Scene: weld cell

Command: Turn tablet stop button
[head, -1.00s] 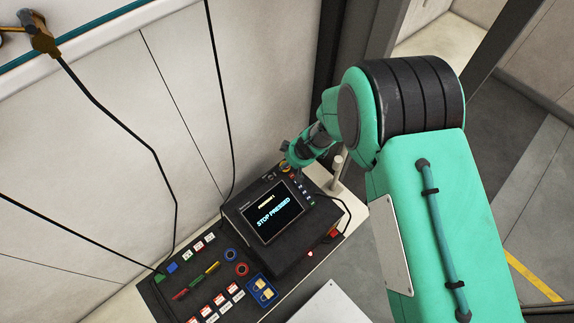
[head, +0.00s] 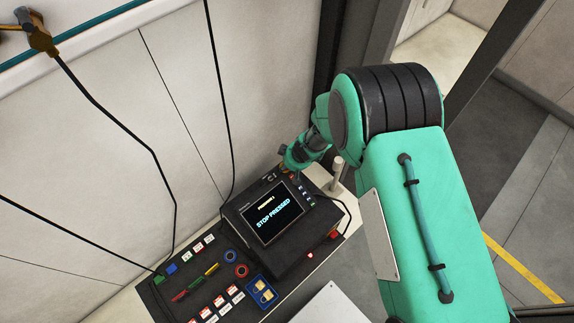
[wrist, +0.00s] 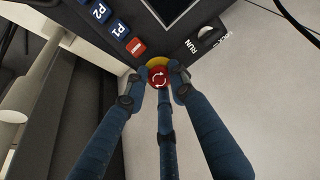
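The tablet (head: 266,214) lies on the dark panel in the head view, its screen reading "STOP PRESSED". Its red stop button (wrist: 158,75), with white turning arrows and a yellow surround, shows in the wrist view at the tablet's edge. My gripper (wrist: 160,76) has its dark blue fingers spread around the button, one on each side and one below it. The fingertips are close against the button's rim; whether they press on it I cannot tell. In the head view my gripper (head: 286,168) is at the tablet's upper edge, mostly hidden by my wrist.
A key switch marked "RUN" (wrist: 207,35) and blue and red keys (wrist: 119,28) sit beside the button. A pale post (head: 338,172) stands right of the tablet. The panel (head: 190,262) carries several tags and padlocks. A cable runs along the wall.

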